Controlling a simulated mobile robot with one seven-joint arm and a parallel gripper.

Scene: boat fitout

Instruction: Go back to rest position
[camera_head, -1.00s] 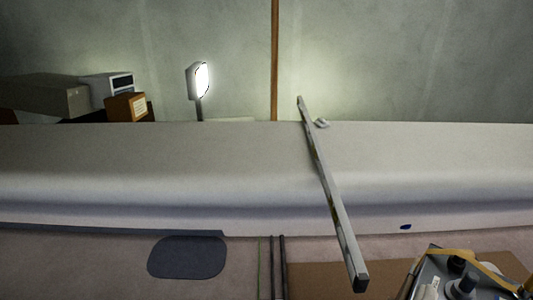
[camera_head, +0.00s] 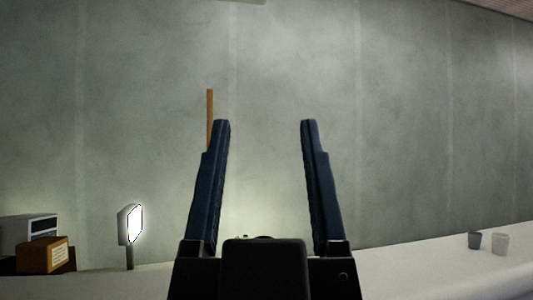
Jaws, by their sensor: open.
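My gripper (camera_head: 265,125) stands in the lower middle of the head view with its two dark blue fingers pointing up. The fingers are wide apart and nothing is between them but the grey wall behind. The black gripper body (camera_head: 264,268) hides part of the pale surface below it.
A lit work lamp (camera_head: 131,226) stands at the left. Beside it are an orange-brown box (camera_head: 42,256) and a grey-white box (camera_head: 28,230). Two small cups, one dark (camera_head: 474,240) and one pale (camera_head: 500,244), stand on the pale ledge (camera_head: 430,271) at the right. A brown upright strip (camera_head: 210,118) shows behind the left finger.

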